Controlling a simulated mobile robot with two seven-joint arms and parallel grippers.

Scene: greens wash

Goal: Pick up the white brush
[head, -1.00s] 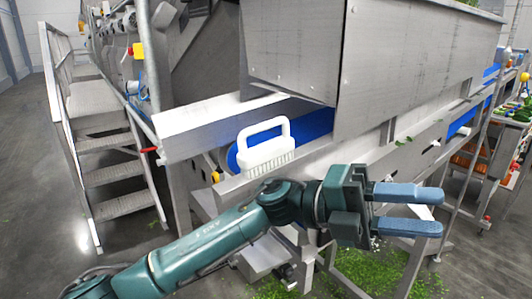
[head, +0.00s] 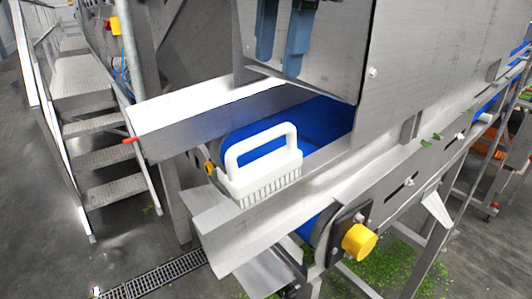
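The white brush (head: 265,177) stands upright on the metal ledge at the end of the blue conveyor belt, in the middle of the head view. Its looped handle is on top and its bristles point down. My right gripper is not in view.
A large metal housing (head: 425,60) stands just right of the brush. A slanted metal guard (head: 190,122) lies to its left. A yellow knob (head: 358,242) sticks out below right. Metal stairs (head: 105,157) stand at the left; green scraps lie on the floor.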

